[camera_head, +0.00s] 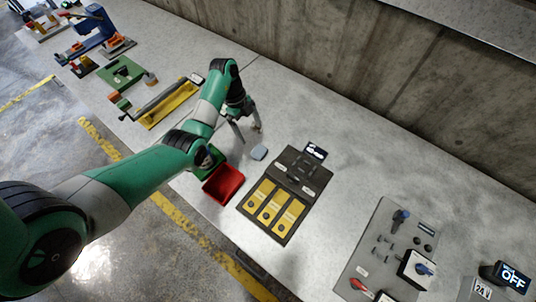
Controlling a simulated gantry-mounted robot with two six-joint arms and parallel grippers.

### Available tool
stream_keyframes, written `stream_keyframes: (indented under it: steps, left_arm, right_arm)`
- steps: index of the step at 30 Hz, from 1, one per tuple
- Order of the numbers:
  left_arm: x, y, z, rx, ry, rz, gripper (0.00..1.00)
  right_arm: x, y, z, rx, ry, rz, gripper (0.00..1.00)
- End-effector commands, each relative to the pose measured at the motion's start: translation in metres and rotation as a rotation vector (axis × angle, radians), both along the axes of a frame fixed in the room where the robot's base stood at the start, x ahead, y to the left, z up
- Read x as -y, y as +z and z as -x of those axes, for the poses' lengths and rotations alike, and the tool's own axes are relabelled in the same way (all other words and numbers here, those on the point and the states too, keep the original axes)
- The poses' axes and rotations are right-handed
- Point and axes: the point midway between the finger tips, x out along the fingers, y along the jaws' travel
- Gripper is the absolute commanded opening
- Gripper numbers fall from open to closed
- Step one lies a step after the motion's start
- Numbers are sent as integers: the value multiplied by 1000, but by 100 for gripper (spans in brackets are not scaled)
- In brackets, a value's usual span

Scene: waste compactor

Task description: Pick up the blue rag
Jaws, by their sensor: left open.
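My right gripper is not in view.
A control panel (388,250) is at right, and a concrete wall (400,70) runs behind. Bare bench (330,120) lies right of the gripper.

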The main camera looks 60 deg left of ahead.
Motion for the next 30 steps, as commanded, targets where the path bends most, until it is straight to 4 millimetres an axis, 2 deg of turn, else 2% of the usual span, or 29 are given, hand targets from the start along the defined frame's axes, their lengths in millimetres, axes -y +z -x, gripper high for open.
stream_keyframes:
  steps: [5,13,22,27,30]
  left_arm:
    - [-2,-4,0,4,6,-2,100]
    - [11,-51,-6,4,3,-1,100]
    - [15,-67,-9,5,4,-2,100]
    - [21,-99,-11,4,2,-1,100]
    - [24,-109,-13,6,3,-3,100]
  right_arm:
    - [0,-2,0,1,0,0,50]
    - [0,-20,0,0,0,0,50]
    - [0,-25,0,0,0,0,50]
    - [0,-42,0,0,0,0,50]
    - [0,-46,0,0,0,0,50]
